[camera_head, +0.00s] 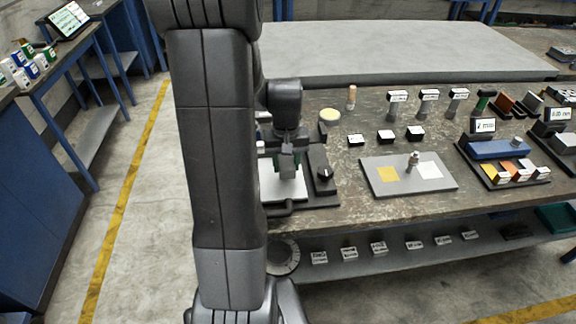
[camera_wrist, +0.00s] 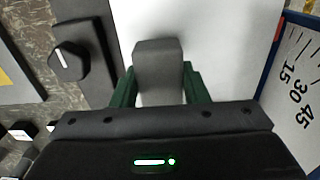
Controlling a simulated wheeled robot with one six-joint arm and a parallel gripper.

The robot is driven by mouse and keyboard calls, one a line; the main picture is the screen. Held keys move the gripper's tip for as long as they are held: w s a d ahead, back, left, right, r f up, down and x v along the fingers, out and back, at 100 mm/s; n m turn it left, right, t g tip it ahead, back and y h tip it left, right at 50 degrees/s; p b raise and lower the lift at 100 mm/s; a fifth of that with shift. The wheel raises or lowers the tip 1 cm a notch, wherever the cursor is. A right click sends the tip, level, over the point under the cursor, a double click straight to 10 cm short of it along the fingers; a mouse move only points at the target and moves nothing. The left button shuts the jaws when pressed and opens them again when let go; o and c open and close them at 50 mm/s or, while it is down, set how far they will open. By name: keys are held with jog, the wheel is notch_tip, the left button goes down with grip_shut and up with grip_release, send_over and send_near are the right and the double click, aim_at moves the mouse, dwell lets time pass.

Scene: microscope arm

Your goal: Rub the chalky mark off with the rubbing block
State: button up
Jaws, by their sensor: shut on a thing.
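My gripper (camera_wrist: 159,88) has green fingers shut on a grey rubbing block (camera_wrist: 158,62), one finger on each side. In the wrist view the block is over a white plate (camera_wrist: 215,35). In the head view the gripper and block are low over the same white plate (camera_head: 290,188), partly behind my arm. I cannot tell whether the block touches the plate. I cannot make out a chalky mark; the block, gripper and arm cover part of the plate.
A dark base with a black knob (camera_wrist: 70,60) borders the plate; the knob also shows in the head view (camera_head: 325,174). A blue-edged panel with a printed scale (camera_wrist: 296,85) is at the right. A grey board (camera_head: 440,183) with yellow and white squares lies further right on the worktable.

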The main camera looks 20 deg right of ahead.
jog(key=shift+r+p, duration=1.85)
jog(key=shift+r, duration=0.9)
jog(key=shift+f, duration=0.1)
